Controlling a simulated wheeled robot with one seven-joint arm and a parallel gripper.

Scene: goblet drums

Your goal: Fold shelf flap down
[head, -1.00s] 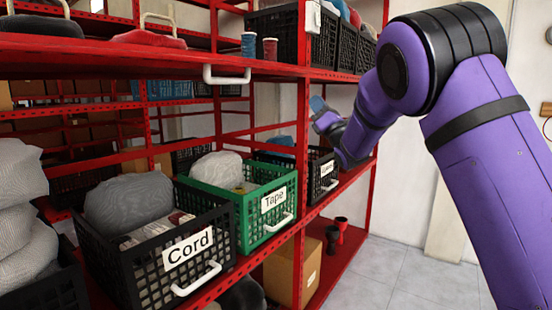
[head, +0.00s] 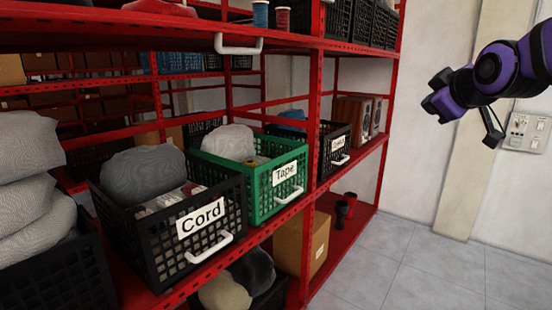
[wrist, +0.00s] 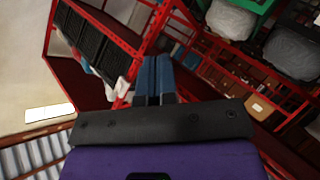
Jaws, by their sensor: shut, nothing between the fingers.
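A red metal shelf rack (head: 315,130) fills the left and middle of the head view. A white handle (head: 238,46) is fixed at the front edge of its upper red board (head: 190,35). That board looks level. I cannot tell for sure whether it is the flap. My gripper (head: 433,106) is at the upper right of the head view, in front of the pale wall and clear of the rack. In the wrist view its blue fingers (wrist: 154,78) are together and empty, with the rack beyond them.
The middle shelf holds a black "Cord" crate (head: 170,255), a green "Tape" crate (head: 256,200) and a smaller black crate (head: 333,148). The grey floor (head: 430,270) at right is clear.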

